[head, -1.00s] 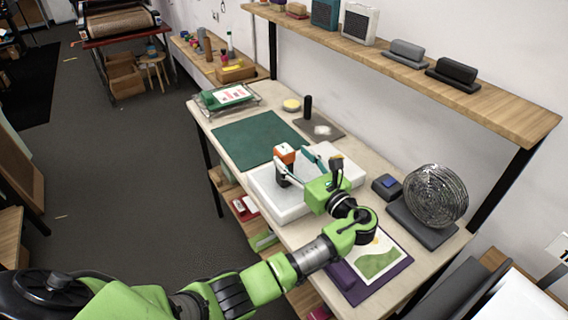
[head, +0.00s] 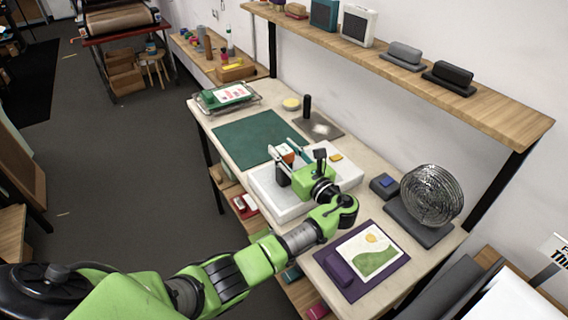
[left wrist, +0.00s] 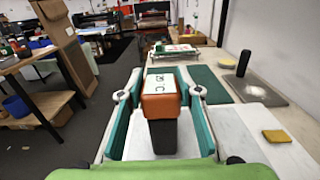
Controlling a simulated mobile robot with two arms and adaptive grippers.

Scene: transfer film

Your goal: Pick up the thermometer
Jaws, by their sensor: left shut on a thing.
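The thermometer (head: 287,152) is a small upright block with an orange top and a black lower body. It stands over the white tray (head: 262,190) on the workbench. In the left wrist view the thermometer (left wrist: 163,97) is upright between the two teal finger pads, with a white marked label on its top. My left gripper (head: 289,157) is shut on it, one finger on each side. Its lower end is hidden, so I cannot tell whether it touches the tray. My right gripper is not in view.
A small yellow block (head: 336,157) lies on the tray. A green mat (head: 252,139) is beyond it, beside a grey plate with a dark cylinder (head: 307,105). A wire-caged fan (head: 432,195) and a purple board with a picture (head: 345,278) are nearer. A shelf (head: 430,85) overhangs the back.

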